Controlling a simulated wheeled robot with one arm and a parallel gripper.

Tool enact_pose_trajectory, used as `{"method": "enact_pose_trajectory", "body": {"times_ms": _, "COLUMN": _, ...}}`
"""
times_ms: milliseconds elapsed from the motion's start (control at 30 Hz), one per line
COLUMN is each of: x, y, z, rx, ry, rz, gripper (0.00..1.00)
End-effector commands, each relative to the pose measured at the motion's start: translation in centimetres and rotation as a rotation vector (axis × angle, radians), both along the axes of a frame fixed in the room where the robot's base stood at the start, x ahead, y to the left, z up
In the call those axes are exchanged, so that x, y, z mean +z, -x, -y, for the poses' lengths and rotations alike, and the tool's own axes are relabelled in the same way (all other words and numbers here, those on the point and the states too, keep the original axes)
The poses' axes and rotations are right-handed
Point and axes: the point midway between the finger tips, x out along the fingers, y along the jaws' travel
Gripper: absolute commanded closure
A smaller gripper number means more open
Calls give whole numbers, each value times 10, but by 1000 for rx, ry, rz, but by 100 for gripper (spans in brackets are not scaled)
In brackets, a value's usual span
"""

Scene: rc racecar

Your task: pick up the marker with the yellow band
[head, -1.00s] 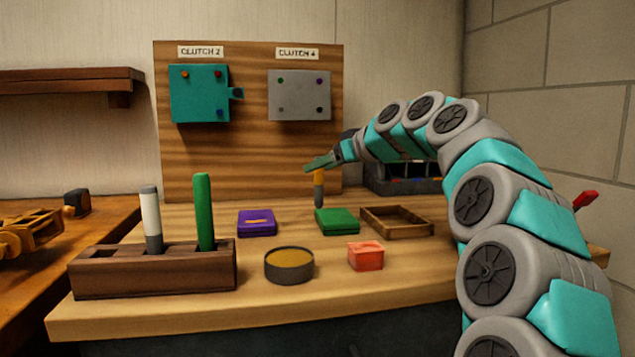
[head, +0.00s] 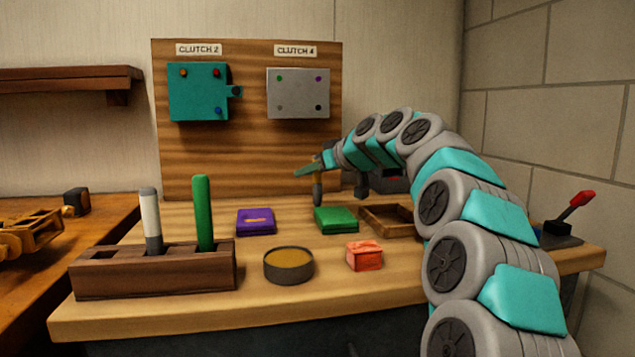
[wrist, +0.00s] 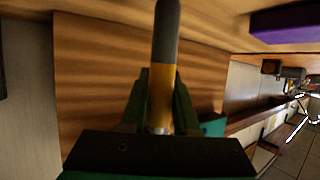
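The marker with the yellow band (wrist: 161,80) has a dark grey end and a pale end. In the wrist view it lies between my gripper's green fingers (wrist: 162,95), which press close on both its sides at the yellow part. The pale end points toward the palm. In the head view my gripper (head: 308,171) is at the back of the table in front of the wooden board, and the marker (head: 317,192) hangs upright below it, grey end down. I cannot tell whether its lower end touches the table.
A dark wooden holder (head: 110,281) with a white marker (head: 150,215) and a green marker (head: 203,215) stands front left. A purple box (head: 256,222), green box (head: 336,220), red box (head: 364,256), round tin (head: 289,279) and wooden tray (head: 390,232) lie around.

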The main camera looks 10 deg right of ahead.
Motion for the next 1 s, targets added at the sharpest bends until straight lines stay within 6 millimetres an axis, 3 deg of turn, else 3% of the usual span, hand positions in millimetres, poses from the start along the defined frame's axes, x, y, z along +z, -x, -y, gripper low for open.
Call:
{"method": "enact_pose_trajectory", "body": {"times_ms": 33, "x": 0, "y": 0, "z": 0, "rx": 0, "ry": 0, "rz": 0, "gripper": 78}}
{"method": "enact_pose_trajectory", "body": {"times_ms": 233, "x": 0, "y": 0, "z": 0, "rx": 0, "ry": 0, "rz": 0, "gripper": 100}}
{"method": "enact_pose_trajectory", "body": {"times_ms": 767, "x": 1, "y": 0, "z": 0, "rx": 0, "ry": 0, "rz": 0, "gripper": 100}}
{"method": "enact_pose_trajectory", "body": {"times_ms": 1000, "x": 10, "y": 0, "z": 1, "rx": -3, "ry": -1, "rz": 4, "gripper": 100}}
